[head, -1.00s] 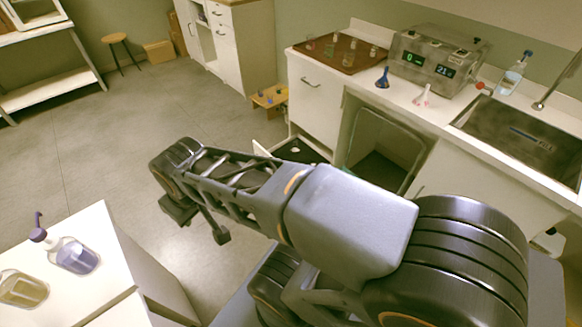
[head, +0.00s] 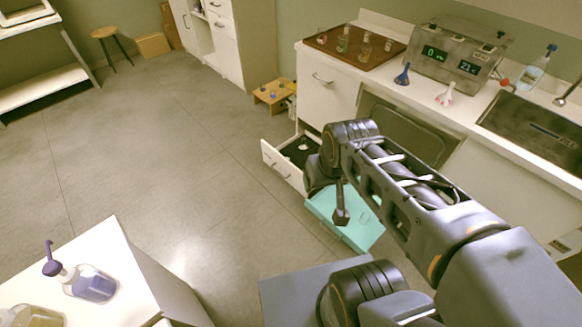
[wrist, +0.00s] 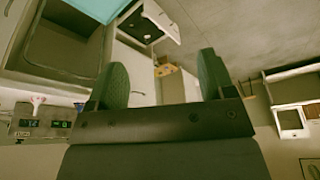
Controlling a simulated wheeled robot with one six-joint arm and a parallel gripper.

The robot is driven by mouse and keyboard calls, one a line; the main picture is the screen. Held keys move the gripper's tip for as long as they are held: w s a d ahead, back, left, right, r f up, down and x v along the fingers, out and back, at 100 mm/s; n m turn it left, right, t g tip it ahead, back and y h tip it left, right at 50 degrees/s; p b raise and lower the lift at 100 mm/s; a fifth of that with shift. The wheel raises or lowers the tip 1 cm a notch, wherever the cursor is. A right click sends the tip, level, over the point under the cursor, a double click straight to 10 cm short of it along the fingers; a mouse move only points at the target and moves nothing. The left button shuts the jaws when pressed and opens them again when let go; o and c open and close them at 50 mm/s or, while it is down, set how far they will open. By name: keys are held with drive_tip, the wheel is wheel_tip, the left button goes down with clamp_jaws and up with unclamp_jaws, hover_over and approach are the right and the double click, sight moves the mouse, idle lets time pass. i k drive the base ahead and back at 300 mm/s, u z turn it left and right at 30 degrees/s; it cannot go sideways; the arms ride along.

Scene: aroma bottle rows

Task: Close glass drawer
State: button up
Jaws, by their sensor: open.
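A low drawer (head: 283,168) stands pulled out from the white counter, with its white front facing the room. Its dark interior (head: 298,150) holds a small pale item that I cannot make out. The drawer also shows in the wrist view (wrist: 160,18), beyond the fingers near the top. My gripper (wrist: 164,72) is open, with nothing between its two green-grey fingers. In the head view my gripper (head: 341,214) is partly hidden by my arm. It appears to the right of the drawer front, apart from it.
A turquoise panel (head: 355,235) lies below my gripper. A closed white drawer (head: 325,82) is above the open one. The counter carries a brown tray (head: 338,55), a digital device (head: 455,62) and a sink (head: 540,120). The floor left of the drawer is clear.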

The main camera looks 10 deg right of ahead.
sight(303, 155)
drive_tip(key=u, duration=0.55)
drive_tip(key=i, duration=0.9)
drive_tip(key=u, duration=0.55)
drive_tip(key=i, duration=0.9)
drive_tip(key=z, duration=0.1)
